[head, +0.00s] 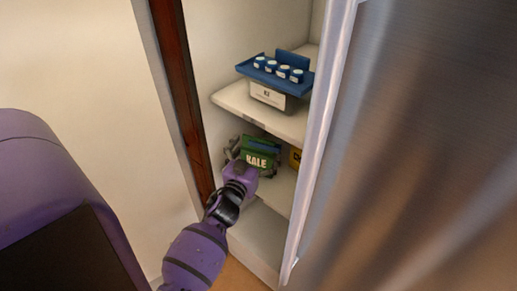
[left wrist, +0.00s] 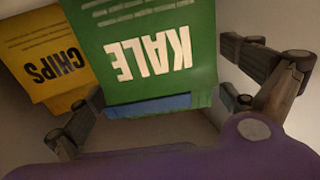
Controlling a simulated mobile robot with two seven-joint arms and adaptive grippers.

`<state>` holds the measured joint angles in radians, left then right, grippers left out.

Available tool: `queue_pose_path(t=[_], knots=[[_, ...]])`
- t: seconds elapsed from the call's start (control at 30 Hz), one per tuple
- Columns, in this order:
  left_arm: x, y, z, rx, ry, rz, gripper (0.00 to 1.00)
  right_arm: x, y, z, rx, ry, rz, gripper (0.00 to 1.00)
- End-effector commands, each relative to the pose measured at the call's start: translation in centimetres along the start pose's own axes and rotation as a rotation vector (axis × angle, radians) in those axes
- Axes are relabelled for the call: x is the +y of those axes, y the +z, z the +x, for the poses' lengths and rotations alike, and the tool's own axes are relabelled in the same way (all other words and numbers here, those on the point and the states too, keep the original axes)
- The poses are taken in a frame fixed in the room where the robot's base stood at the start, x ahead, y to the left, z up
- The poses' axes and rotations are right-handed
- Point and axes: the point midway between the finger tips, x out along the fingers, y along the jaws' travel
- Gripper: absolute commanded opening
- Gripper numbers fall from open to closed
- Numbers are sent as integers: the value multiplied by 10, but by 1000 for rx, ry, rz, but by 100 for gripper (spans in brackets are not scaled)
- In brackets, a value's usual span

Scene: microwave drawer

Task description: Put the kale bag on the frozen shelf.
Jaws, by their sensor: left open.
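The green kale bag (head: 258,158) is in the lower compartment of the open cabinet, lettered KALE. In the left wrist view the kale bag (left wrist: 150,50) shows upside down, with a blue strip along its lower edge. My left gripper (head: 252,163) reaches into this compartment at the bag. Its fingers are open, one on each side of the bag, with a visible gap at the right finger. Which shelf is the frozen shelf cannot be read; a small grey label (head: 255,122) on the middle shelf's edge is illegible.
A yellow chips bag (left wrist: 45,60) stands beside the kale bag; its edge (head: 295,158) shows in the head view. The middle shelf (head: 232,101) above holds a white box (head: 268,96) and a blue tray (head: 300,86) of small jars. A metal door (head: 420,150) borders the right.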

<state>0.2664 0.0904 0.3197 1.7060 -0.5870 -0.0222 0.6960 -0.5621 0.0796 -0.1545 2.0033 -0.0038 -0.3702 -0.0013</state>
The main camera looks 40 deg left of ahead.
Motion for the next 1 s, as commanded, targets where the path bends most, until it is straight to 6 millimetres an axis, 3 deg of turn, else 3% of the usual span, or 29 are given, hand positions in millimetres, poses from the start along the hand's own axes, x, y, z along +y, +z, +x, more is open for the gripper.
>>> queue_pose_path(t=[0.5, 0.7, 1.0], knots=[[0, 0, -98, 1, -1, -2, 100, 0, 0, -1, 0, 1, 3, 57], [0, -2, -112, 3, 1, 0, 100, 0, 0, -1, 0, 1, 3, 57], [-1, 0, -113, -4, -4, 26, 100, -1, -4, 0, 6, 1, 1, 57]])
